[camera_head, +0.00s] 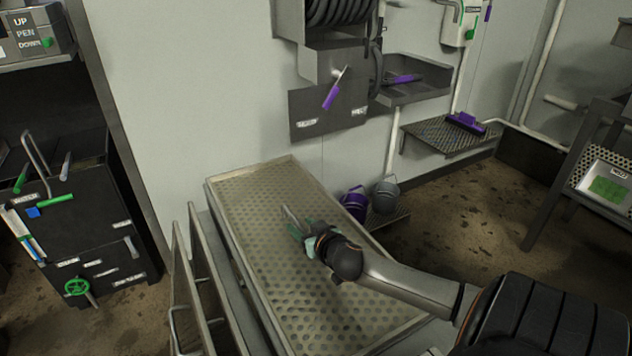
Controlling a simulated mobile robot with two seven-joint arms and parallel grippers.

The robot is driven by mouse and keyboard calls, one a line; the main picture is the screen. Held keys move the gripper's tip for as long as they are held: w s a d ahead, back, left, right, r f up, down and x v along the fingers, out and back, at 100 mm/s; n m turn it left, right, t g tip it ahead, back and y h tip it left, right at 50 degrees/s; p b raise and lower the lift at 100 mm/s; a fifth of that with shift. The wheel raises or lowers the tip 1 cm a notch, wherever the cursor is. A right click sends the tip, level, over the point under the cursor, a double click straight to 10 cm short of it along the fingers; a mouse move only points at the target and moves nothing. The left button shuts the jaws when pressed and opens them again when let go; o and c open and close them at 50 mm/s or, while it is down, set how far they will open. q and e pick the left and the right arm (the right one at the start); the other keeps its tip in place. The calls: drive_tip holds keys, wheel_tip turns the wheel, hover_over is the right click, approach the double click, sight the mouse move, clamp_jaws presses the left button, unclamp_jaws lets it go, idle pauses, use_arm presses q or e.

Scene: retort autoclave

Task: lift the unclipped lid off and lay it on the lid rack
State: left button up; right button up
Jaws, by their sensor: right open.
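My right gripper (294,222) is open and empty, with my arm coming in from the lower right. It is over the middle of a long perforated metal tray-like top (262,195) with a raised rim. I cannot tell how high above that surface the fingers are. Upright metal panels with handles (201,285) stand along the left side of the perforated top. I cannot tell whether they are lids or part of the lid rack. No unclipped lid can be clearly made out. My left gripper is not in view.
A dark cabinet (83,235) with green handles and a green wheel stands at left. A purple bucket (354,204) and a grey bucket (385,195) stand behind the perforated top. A wall shelf (440,134) holds a purple brush. Wet floor is open at right.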

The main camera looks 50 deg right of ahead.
drive_tip(key=p+v, duration=0.1)
drive_tip(key=v, duration=0.6)
drive_tip(key=shift+s+a+r, duration=0.1)
drive_tip(key=shift+s+r, duration=0.05)
drive_tip(key=shift+r, duration=0.05)
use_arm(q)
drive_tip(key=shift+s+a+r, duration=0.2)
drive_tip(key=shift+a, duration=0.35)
use_arm(e)
drive_tip(key=shift+s+a+r, duration=0.1)
drive_tip(key=shift+s+r, duration=0.05)
drive_tip(key=shift+s, duration=0.15)
